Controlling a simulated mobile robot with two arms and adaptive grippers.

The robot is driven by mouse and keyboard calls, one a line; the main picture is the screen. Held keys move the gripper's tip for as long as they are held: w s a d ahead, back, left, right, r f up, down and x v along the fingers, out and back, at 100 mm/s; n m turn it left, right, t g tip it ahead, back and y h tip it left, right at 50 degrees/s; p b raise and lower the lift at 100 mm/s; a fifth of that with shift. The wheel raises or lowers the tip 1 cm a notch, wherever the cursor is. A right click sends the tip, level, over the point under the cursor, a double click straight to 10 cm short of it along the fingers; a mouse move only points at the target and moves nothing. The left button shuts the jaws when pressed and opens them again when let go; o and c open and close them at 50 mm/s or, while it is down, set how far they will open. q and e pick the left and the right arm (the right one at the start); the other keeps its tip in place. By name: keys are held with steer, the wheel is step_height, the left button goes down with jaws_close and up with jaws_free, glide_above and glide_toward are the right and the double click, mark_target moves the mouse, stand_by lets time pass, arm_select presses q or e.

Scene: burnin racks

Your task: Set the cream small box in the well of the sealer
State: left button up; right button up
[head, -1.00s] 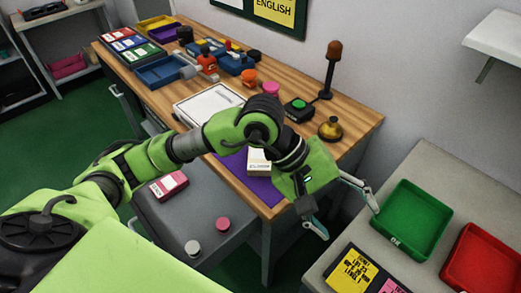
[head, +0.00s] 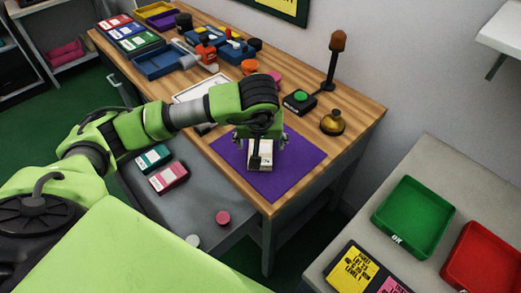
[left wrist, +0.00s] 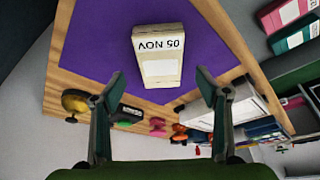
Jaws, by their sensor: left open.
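The cream small box (head: 266,157) lies on the purple mat (head: 297,165) at the near end of the wooden bench. It also shows in the left wrist view (left wrist: 158,52), with dark print on it that appears upside down. My left gripper (head: 262,143) is just over the box, pointing down, and partly hides it in the head view. In the left wrist view its two fingers (left wrist: 160,82) are spread apart with nothing between them. A white flat-topped unit (head: 190,91), possibly the sealer, stands beyond the mat, mostly behind my left arm; its well cannot be made out.
A black box with a green button (head: 299,102), a brass bell (head: 333,122) and a lamp post (head: 334,62) stand along the wall side. Teal (head: 153,158) and pink (head: 169,177) boxes lie on the grey surface. A green tray (head: 413,217) is at right.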

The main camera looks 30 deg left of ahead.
mark_target(260, 148)
arm_select(q)
steer(key=p+x, duration=0.1)
steer(key=x, duration=0.4)
steer(key=shift+w+a+f, duration=0.1)
steer(key=shift+w+f, duration=0.1)
steer(key=shift+f, duration=0.05)
steer(key=c, duration=1.2)
steer(key=shift+c, duration=0.8)
steer(key=shift+r, duration=0.2)
